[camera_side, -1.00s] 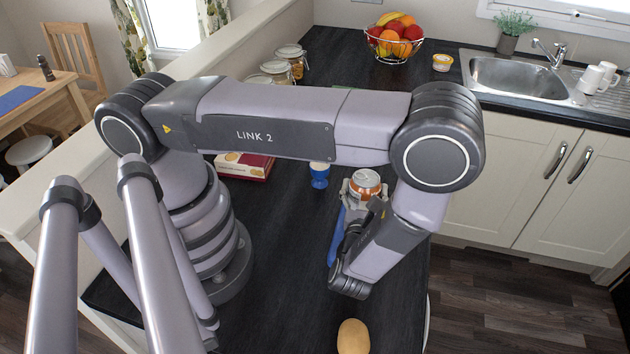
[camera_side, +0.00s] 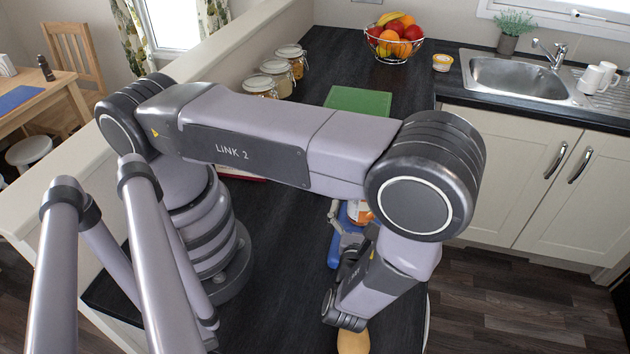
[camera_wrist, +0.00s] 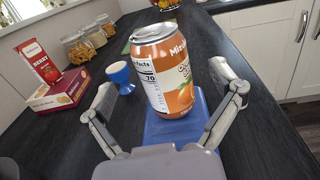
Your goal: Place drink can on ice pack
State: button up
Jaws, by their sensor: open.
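The orange and silver drink can (camera_wrist: 165,75) stands upright on the blue ice pack (camera_wrist: 165,130) in the wrist view. In the side view the can (camera_side: 361,211) is mostly hidden behind my arm, and part of the ice pack (camera_side: 334,247) shows at its left. My gripper (camera_wrist: 172,95) is open, with one finger on each side of the can and visible gaps between fingers and can. My palm is back from the can, on its near side.
A green board (camera_side: 358,101), glass jars (camera_side: 275,75) and a fruit basket (camera_side: 394,42) are farther back. A tan rounded item (camera_side: 353,342) lies near the front.

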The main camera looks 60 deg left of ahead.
jog(key=shift+v, duration=0.95)
jog(key=s+a+r+n+g+h, duration=0.1)
jog(key=a+r+n+g+h, duration=0.1)
jog(key=a+r+n+g, duration=0.5)
jog(key=s+a+r+n+g+h, duration=0.25)
jog(key=r+n+g, duration=0.35)
jog(key=r+n, duration=0.45)
jog(key=s+a+r+n+t+h, duration=0.3)
jog(key=s+r+n+t+h, duration=0.3)
jog(key=r, duration=0.8)
jog(key=s+n+h, duration=0.2)
jog(key=s+h, duration=0.1)
jog(key=shift+n+t, duration=0.35)
jog(key=shift+t, duration=0.05)
